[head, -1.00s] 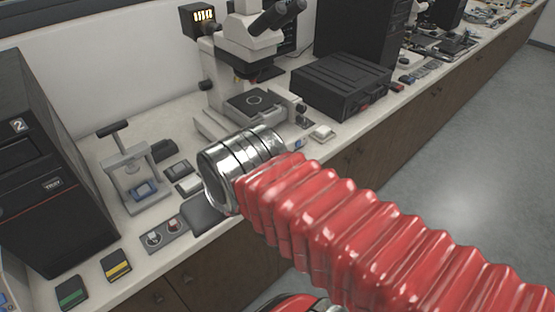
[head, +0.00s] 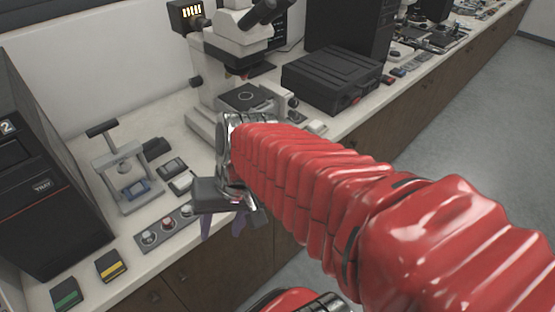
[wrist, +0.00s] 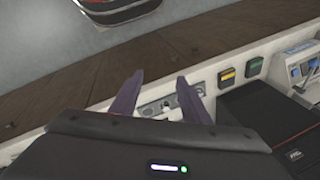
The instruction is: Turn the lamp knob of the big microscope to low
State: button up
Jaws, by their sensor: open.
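The big microscope (head: 235,60) stands on the bench at the back in the head view, white with black eyepieces and a dark stage. Its lamp housing (head: 187,15) glows at the upper left. Dark round knobs show on its sides, one at the left (head: 196,82) and one at the lower right (head: 293,103); I cannot tell which is the lamp knob or its setting. My gripper (head: 222,228) is in front of the microscope near the bench's front edge, pointing down. In the wrist view my gripper (wrist: 157,83) has its two purple fingers apart and empty. The microscope is out of that view.
A small knob panel (head: 165,229) lies on the bench left of my gripper; it shows between the fingers in the wrist view (wrist: 160,105). A small press (head: 122,170), a black tower (head: 40,190) and a black case (head: 332,78) stand nearby. Floor lies right of the bench.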

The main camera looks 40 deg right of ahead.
jog(key=w+d+f+m+t+y, duration=0.4)
jog(key=d+m, duration=0.3)
jog(key=m, duration=0.3)
jog(key=w+d+f+m+t+y, duration=0.35)
jog(key=d+m, duration=0.35)
jog(key=m, duration=0.3)
jog(key=s+d+f+m+t+h, duration=0.2)
jog(key=d+m, duration=0.4)
jog(key=d, duration=0.3)
jog(key=s+d+f+m+t+h, duration=0.2)
jog(key=d+f+m+t+h, duration=0.2)
jog(key=d, duration=0.5)
jog(key=m+t+h, duration=0.2)
jog(key=m+h, duration=0.1)
jog(key=shift+s, duration=0.35)
jog(key=shift+w+a, duration=0.15)
jog(key=shift+w, duration=2.15)
jog(key=shift+w+a, duration=0.15)
jog(key=shift+w, duration=2.15)
jog(key=shift+w+a, duration=0.15)
jog(key=shift+w, duration=2.15)
jog(key=shift+c, duration=0.2)
